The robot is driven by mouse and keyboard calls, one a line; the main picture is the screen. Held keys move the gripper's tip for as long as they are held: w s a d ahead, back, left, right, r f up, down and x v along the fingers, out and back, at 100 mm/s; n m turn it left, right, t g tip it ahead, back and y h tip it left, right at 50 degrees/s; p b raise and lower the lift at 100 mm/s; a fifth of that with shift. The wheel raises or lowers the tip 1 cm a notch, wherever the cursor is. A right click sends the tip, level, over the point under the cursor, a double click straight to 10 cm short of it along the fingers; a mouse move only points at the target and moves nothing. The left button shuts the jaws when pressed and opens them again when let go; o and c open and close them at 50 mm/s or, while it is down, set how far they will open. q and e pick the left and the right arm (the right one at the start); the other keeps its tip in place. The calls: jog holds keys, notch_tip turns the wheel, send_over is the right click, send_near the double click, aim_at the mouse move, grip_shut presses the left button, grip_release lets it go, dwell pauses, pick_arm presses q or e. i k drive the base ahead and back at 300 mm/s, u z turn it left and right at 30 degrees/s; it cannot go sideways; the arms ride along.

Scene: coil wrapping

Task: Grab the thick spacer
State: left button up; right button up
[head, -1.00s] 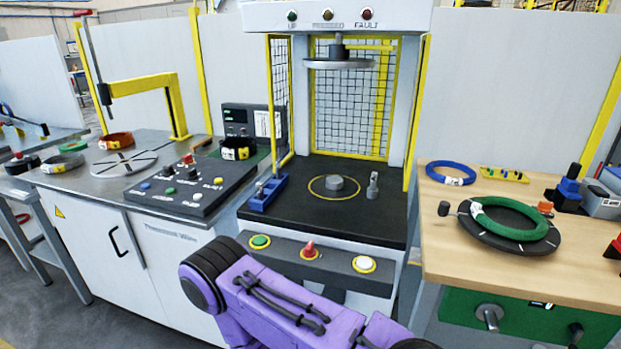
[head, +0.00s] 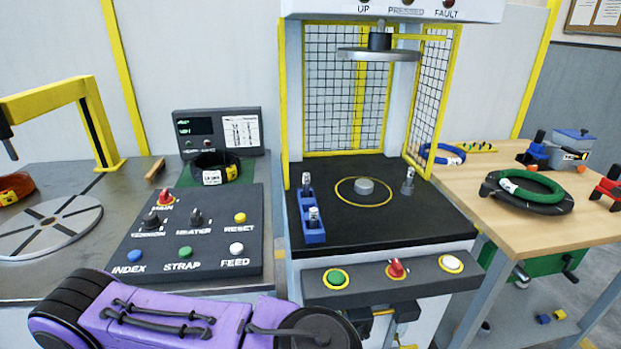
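A small blue rack (head: 312,222) stands at the left front of the black press bed (head: 375,235). It holds two small upright pieces with silver tops, a rear one (head: 306,182) and a front one (head: 313,214). Another similar upright silver piece (head: 408,181) stands by itself at the right of the bed. I cannot tell which of these, if any, is the thick spacer. A purple arm of mine crosses the bottom left, in front of the control panel and the press. Neither of my grippers shows in the head view.
The press plate (head: 379,54) hangs above a round grey stub (head: 364,186) inside a yellow ring. A control panel (head: 190,235) lies at left. A wooden bench (head: 560,225) at right carries a green coil (head: 531,189).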

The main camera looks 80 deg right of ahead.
aim_at(363, 186)
jog(key=z, duration=1.85)
